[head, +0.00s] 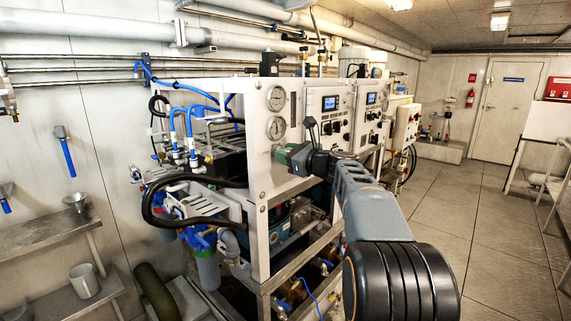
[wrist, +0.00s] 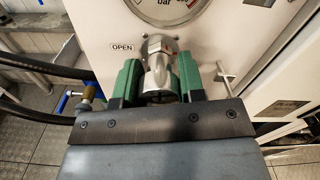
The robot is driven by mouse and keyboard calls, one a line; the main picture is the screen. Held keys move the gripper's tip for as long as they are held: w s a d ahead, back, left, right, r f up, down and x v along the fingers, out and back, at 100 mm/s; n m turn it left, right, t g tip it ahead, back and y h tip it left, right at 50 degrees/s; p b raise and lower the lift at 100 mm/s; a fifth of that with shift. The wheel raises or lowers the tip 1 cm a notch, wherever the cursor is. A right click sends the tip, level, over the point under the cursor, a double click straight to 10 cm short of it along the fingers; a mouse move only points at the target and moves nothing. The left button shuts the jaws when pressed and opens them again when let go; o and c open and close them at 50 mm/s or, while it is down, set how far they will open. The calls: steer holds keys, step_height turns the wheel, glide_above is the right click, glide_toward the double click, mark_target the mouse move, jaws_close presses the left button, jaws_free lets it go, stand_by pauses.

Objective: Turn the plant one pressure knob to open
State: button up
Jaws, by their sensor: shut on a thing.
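The pressure knob (wrist: 159,65) is a silver metal fitting on the white panel, just below a round gauge, in the wrist view. A small "OPEN" label (wrist: 122,47) is on the panel to its left. My gripper (wrist: 160,78) has green fingers on both sides of the knob and is shut on it. In the head view my gripper (head: 290,157) is at the front panel of the near machine, below two round gauges, the lower gauge (head: 276,128) just above it. The knob is hidden there by my gripper.
The white machine frame (head: 258,225) carries blue hoses and black pipes at its left. Control panels with screens (head: 330,104) stand right of the gauges. A shelf (head: 60,285) is at the far left. The floor (head: 490,220) at the right is open.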

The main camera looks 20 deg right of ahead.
steer(key=n+b, duration=0.5)
steer(key=n, duration=0.1)
steer(key=shift+n, duration=0.3)
steer(key=n+b, duration=0.4)
steer(key=n, duration=0.2)
steer(key=n+b, duration=0.2)
steer(key=n, duration=0.2)
steer(key=n+b, duration=0.2)
steer(key=n, duration=0.1)
steer(key=shift+n, duration=0.4)
steer(key=n+b, duration=0.2)
steer(key=n, duration=0.3)
steer(key=shift+n, duration=0.4)
steer(key=o, duration=0.9)
steer(key=shift+r, duration=0.1)
